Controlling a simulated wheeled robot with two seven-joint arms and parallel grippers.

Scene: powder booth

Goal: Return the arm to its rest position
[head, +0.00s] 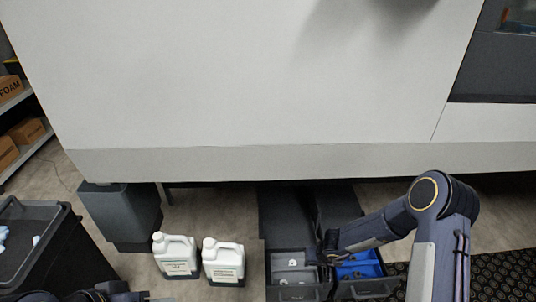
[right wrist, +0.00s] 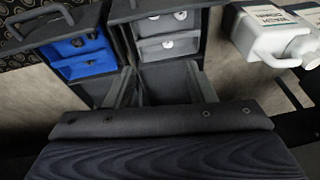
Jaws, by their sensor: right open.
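My right arm comes in from the right in the head view and bends at the elbow. My right gripper (head: 328,246) hangs over the drawers at the lower middle. In the right wrist view its two fingers (right wrist: 163,88) are apart with nothing held between them. Below it are an open drawer with grey bins (head: 291,264) and one with blue bins (head: 361,266); the gripper covers part of them. I cannot tell whether it touches them. Part of my left arm shows at the bottom left of the head view; its gripper fingers cannot be made out.
Two white jugs (head: 175,257) (head: 223,262) stand left of the drawers. A grey bin (head: 121,213) and a black cart (head: 40,240) are further left. A large white booth wall (head: 240,90) fills the back. Shelves with boxes (head: 27,130) stand at the far left.

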